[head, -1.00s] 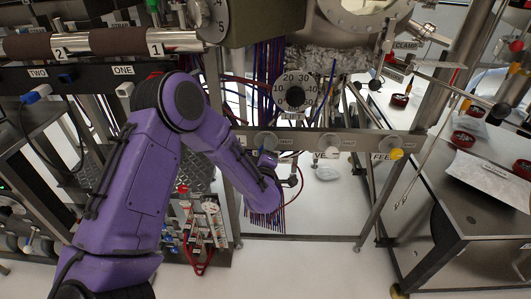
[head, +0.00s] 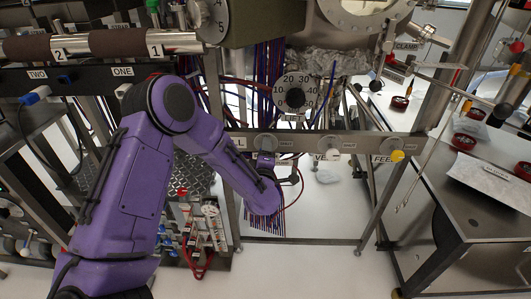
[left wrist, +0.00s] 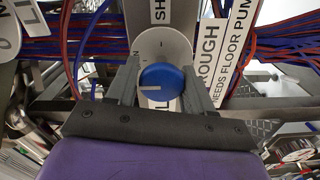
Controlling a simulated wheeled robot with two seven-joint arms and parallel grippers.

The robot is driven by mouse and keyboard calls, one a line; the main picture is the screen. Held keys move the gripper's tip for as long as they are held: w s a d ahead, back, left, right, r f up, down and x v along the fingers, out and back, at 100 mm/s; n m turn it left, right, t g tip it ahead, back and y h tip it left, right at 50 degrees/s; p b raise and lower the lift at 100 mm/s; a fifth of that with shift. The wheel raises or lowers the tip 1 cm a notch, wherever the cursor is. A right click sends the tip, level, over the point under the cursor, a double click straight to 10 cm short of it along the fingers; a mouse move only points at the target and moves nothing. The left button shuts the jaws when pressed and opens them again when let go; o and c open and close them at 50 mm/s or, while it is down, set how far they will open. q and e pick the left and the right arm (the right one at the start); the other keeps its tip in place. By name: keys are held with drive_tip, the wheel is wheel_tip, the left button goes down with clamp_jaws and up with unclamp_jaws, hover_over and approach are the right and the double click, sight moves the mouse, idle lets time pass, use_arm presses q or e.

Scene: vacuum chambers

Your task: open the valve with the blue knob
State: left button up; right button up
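The blue knob (left wrist: 163,82) shows in the left wrist view, on a round grey dial plate (left wrist: 152,45). A white line on its face lies about level, running from the left edge inward. My left gripper (left wrist: 162,72) has one finger on each side of the knob, and both appear to touch it. In the head view my left gripper (head: 265,160) is just below the steel rail (head: 310,144), and the blue knob cannot be made out behind it. My right gripper is not in view.
A "ROUGH" label (left wrist: 207,60) stands right of the knob. Red and blue cables (left wrist: 270,40) run behind it. In the head view, another valve knob with a yellow end (head: 397,156) sits farther right on the rail. A steel bench (head: 465,200) stands at the right.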

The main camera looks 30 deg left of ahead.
use_arm(q)
drive_tip(key=shift+o, duration=1.2)
drive_tip(key=shift+s+d+f, duration=0.1)
drive_tip(key=shift+s+d, duration=0.15)
drive_tip(key=shift+s, duration=0.05)
drive_tip(key=b+v, duration=0.1)
drive_tip(key=v, duration=0.8)
drive_tip(key=shift+s, duration=0.35)
drive_tip(key=shift+d, duration=0.1)
